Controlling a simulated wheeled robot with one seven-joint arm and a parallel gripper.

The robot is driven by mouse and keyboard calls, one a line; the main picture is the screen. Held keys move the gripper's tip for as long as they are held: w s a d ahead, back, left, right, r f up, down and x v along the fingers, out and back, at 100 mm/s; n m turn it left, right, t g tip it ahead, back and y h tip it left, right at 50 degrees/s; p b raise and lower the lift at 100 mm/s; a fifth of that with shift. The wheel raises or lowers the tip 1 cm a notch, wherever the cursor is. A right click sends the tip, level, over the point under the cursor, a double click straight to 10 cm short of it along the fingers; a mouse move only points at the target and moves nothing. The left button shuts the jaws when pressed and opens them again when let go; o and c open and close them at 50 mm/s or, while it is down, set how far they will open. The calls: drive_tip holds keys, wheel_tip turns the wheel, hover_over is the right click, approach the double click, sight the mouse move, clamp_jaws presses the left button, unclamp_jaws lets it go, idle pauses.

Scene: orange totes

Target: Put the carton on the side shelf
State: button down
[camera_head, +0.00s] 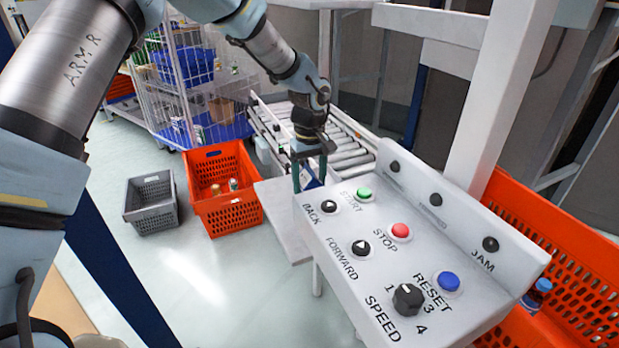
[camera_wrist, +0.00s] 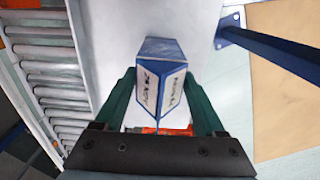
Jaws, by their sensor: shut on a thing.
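The carton (camera_wrist: 160,82) is a blue and white box with dark lettering, seen between the green fingers in the wrist view. My gripper (camera_wrist: 160,88) is shut on it. In the head view, my gripper (camera_head: 309,178) points down by the conveyor's near end, behind the control panel. Only a small blue and white part of the carton (camera_head: 312,183) shows there. The side shelf (camera_head: 277,228) is a flat white plate beside the conveyor; its pale surface also shows in the wrist view (camera_wrist: 105,45) behind the carton. Whether the carton touches the shelf I cannot tell.
A control panel (camera_head: 385,260) with buttons stands in front of my gripper. The roller conveyor (camera_head: 345,150) lies behind it. An orange tote (camera_head: 235,210) and a grey crate (camera_head: 150,210) stand on the floor at left. Another orange tote (camera_head: 590,240) is at right.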

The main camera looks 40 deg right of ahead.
sight(309, 167)
drive_tip(key=shift+f, duration=0.1)
unclamp_jaws()
drive_tip(key=shift+r+b, duration=0.95)
drive_tip(key=shift+r, duration=2.95)
